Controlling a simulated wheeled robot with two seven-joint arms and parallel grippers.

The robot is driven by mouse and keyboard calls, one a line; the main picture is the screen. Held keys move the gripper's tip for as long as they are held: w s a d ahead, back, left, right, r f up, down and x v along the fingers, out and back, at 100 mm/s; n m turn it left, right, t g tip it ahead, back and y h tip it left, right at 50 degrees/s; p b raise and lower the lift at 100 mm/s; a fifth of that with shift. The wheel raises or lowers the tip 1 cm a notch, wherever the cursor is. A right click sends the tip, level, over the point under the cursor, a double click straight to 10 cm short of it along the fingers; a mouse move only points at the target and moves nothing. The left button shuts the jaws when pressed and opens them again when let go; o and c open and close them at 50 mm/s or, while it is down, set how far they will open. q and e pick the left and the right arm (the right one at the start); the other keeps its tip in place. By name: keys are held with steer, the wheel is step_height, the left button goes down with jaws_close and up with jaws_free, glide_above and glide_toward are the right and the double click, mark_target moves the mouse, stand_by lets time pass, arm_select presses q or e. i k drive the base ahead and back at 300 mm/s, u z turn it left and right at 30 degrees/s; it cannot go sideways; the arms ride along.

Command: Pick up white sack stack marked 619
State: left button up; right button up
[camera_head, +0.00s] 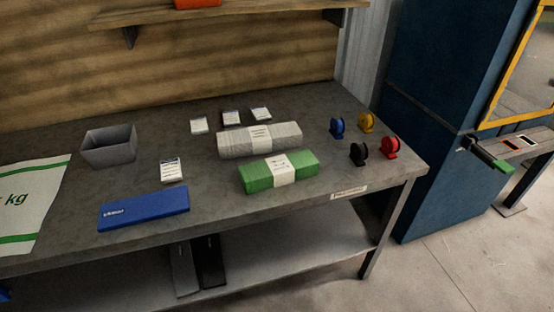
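A white-grey bundle (232,142) with a pale paper band lies across the middle of the workbench (75,215). It looks like a stack of white sacks. The print on its band is too small to read, so I cannot confirm the mark 619. A green bundle (254,179) with a similar band lies just in front of it. A large white sack (22,205) with green stripes and "kg" print shows at the left edge. Neither of my grippers is in view.
A grey open bin (109,154), a blue flat case (145,209) and several small white-labelled packs (172,170) are on the bench. Several coloured reels, including a red one (390,147), stand at its right end. A shelf (235,14) overhangs the back.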

mark_target(260, 140)
steer(key=z, duration=1.1)
steer(key=i, duration=0.7)
steer(key=u, duration=2.55)
